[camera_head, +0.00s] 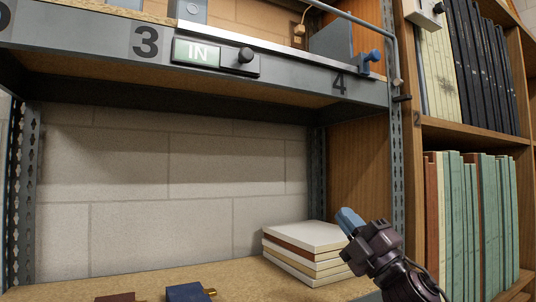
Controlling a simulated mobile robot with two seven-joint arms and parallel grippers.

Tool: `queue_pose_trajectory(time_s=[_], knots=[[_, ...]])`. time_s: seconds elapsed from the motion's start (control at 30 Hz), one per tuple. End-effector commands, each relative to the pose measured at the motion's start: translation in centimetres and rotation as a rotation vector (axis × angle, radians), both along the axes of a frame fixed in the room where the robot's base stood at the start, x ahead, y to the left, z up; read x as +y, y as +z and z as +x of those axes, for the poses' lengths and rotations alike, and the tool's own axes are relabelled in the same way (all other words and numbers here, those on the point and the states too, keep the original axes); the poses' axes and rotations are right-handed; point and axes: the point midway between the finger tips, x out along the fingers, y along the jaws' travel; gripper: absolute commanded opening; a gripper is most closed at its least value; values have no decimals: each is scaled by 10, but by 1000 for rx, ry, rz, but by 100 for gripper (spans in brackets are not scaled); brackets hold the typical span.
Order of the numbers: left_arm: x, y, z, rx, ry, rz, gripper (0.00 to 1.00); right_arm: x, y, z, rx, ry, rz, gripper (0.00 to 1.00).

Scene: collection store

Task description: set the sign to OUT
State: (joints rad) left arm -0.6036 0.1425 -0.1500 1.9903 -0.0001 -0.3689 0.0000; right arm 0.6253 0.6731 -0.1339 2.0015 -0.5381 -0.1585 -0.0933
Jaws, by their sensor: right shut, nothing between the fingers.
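The sign (196,52) is a small plate on the front edge of the upper shelf, between the numbers 3 and 4. It shows IN in white on green. A dark round knob (246,55) sits at the right part of its dark plate. My right gripper (347,219) is low at the right, in front of the lower shelf, beside the stack of books. It is shut and empty, well below and to the right of the sign. My left gripper is not in view.
A stack of books (305,263) lies on the lower shelf (235,270). A dark blue object (186,292) lies at the front. A blue knob (373,57) sticks out near number 4. A bookcase (468,137) stands at the right. The space below the sign is clear.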

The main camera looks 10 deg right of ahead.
Motion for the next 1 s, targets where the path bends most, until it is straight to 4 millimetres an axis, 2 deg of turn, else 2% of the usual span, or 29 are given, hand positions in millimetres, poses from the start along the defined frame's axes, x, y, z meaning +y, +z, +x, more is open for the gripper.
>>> queue_pose_trajectory(time_s=[0.03, 0.1, 0.3, 0.5, 0.6, 0.7, 0.8, 0.87, 1.0], knots=[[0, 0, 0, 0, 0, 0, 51, 5, 27, -8, -80, -21, -57, 0], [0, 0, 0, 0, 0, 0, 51, 11, 58, -19, -183, -53, -132, 0], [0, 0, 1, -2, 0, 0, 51, 30, 138, -61, -497, -184, -365, 0], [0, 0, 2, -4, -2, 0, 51, 49, 202, -110, -829, -385, -628, 0], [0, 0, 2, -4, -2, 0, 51, 58, 227, -133, -994, -519, -779, 0], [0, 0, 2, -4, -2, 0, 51, 63, 243, -148, -1135, -663, -932, 0], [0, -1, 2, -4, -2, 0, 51, 66, 251, -155, -1246, -808, -1087, 0], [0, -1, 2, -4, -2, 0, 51, 65, 252, -154, -1297, -891, -1187, 0], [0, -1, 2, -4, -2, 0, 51, 61, 242, -139, -1369, -1058, -1420, 0]])
